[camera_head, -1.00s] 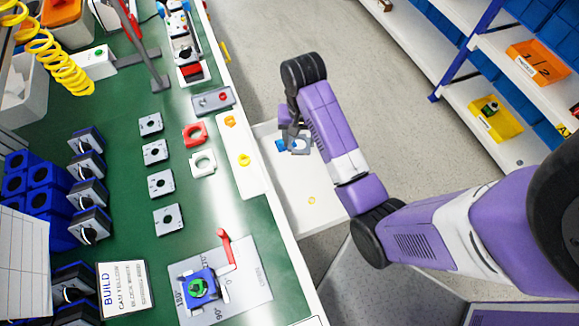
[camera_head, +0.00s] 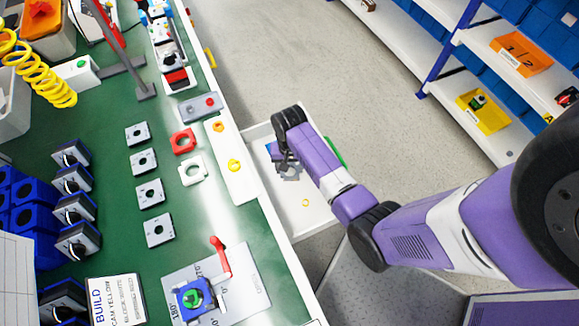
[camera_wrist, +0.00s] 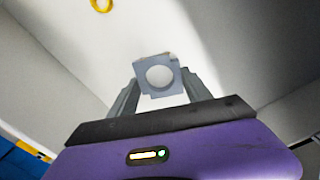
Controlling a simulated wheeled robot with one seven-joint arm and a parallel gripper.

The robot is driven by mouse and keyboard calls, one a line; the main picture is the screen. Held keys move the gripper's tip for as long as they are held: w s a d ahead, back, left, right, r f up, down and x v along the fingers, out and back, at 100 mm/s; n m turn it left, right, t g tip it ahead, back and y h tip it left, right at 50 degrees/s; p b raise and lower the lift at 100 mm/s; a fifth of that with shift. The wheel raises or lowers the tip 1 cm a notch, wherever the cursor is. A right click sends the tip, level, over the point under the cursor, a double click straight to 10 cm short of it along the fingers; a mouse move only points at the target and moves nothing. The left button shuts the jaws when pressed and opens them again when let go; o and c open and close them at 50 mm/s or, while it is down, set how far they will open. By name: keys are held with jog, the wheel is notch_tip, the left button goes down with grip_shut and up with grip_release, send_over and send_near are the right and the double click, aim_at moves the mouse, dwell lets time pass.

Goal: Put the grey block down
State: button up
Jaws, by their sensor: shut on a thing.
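The grey block (camera_wrist: 143,77) is a square piece with a round hole, seen in the wrist view between the two fingertips. My gripper (camera_wrist: 160,80) is shut on it. In the head view my gripper (camera_head: 284,160) is over the white open drawer (camera_head: 300,222) at the bench's right side. The grey block (camera_head: 290,175) shows there partly, below the fingers. Whether it touches the drawer floor, I cannot tell.
A yellow ring (camera_wrist: 101,5) lies on the drawer floor, also seen in the head view (camera_head: 305,203). Shelves stand at the upper right.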

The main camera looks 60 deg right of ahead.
aim_at(289, 172)
jog(key=shift+f, duration=0.15)
jog(key=o, duration=1.5)
jog(key=shift+o, duration=0.2)
notch_tip(289, 172, up, 12)
jog(key=p, duration=0.1)
jog(key=shift+r, duration=0.2)
